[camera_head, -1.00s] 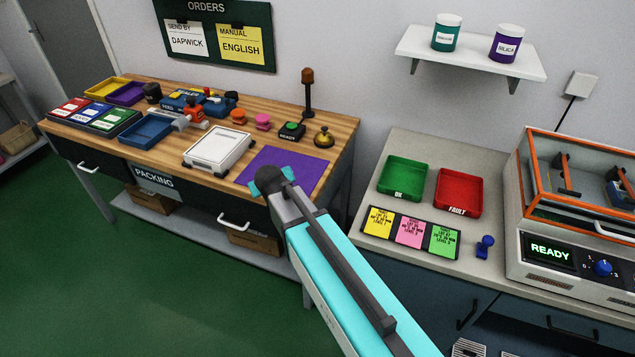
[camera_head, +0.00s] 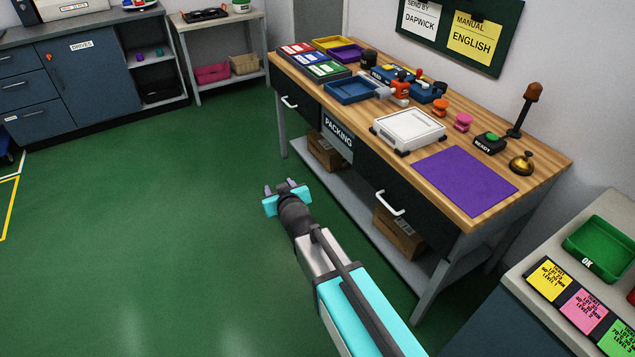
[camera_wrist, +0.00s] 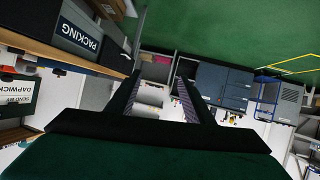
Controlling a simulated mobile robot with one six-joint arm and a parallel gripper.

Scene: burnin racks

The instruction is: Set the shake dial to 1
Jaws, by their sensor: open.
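The shake dial is out of view in both current views. My gripper (camera_head: 287,193) is open and empty in the head view, over the green floor to the left of the packing bench (camera_head: 455,205). In the wrist view my gripper (camera_wrist: 160,95) shows two dark jaws spread apart with nothing between them. The yellow, pink and green order cards (camera_head: 583,311) lie on the grey counter at the lower right, cut off by the picture edge.
The packing bench bears a white tray (camera_head: 408,130), a purple mat (camera_head: 465,181), a bell (camera_head: 521,163) and several small parts. A green OK tray (camera_head: 600,248) sits on the grey counter. Blue cabinets (camera_head: 90,75) stand at the back left. The green floor (camera_head: 150,220) between is clear.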

